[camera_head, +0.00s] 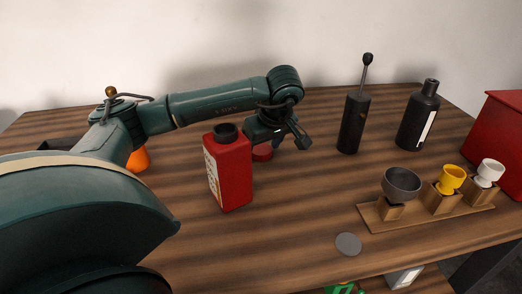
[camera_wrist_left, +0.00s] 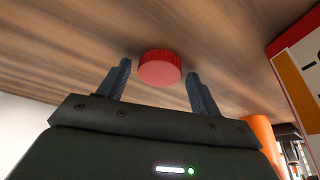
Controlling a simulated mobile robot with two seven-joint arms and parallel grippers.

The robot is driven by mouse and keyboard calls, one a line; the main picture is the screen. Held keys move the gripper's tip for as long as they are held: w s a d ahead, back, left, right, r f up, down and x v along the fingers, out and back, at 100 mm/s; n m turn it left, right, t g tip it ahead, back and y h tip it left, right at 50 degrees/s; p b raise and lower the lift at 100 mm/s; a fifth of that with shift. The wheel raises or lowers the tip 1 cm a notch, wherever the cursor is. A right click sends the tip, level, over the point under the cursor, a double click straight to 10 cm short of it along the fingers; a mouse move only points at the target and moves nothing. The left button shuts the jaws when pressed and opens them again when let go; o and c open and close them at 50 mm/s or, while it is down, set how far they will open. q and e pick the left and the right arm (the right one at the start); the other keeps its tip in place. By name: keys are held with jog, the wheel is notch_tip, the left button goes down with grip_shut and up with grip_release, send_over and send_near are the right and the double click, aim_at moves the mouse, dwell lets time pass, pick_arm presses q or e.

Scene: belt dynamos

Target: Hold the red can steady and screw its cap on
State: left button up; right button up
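The red can (camera_head: 233,172) stands upright on the wooden table, with a pale label on its left face and a dark, uncapped neck. Part of it shows at the right edge of the left wrist view (camera_wrist_left: 296,66). A red cap (camera_head: 262,152) with a ridged rim lies on the table just behind the can, partly hidden by it. My left gripper (camera_head: 278,138) is low over the table beside the cap. In the left wrist view its fingers are apart, with the cap (camera_wrist_left: 160,69) between and slightly beyond the tips; no contact is visible. My right gripper is not visible.
An orange cylinder (camera_head: 138,159) stands left of the can. A black bottle with a thin stick (camera_head: 354,124) and a labelled black bottle (camera_head: 418,122) stand behind. A wooden rack (camera_head: 377,222) holds cups at the right, near a red box (camera_head: 499,140). A grey disc (camera_head: 348,244) lies in front.

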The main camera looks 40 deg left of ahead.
aim_at(263, 151)
pick_arm(q)
jog(key=c, duration=0.8)
notch_tip(263, 151, up, 10)
jog(key=shift+p, duration=1.05)
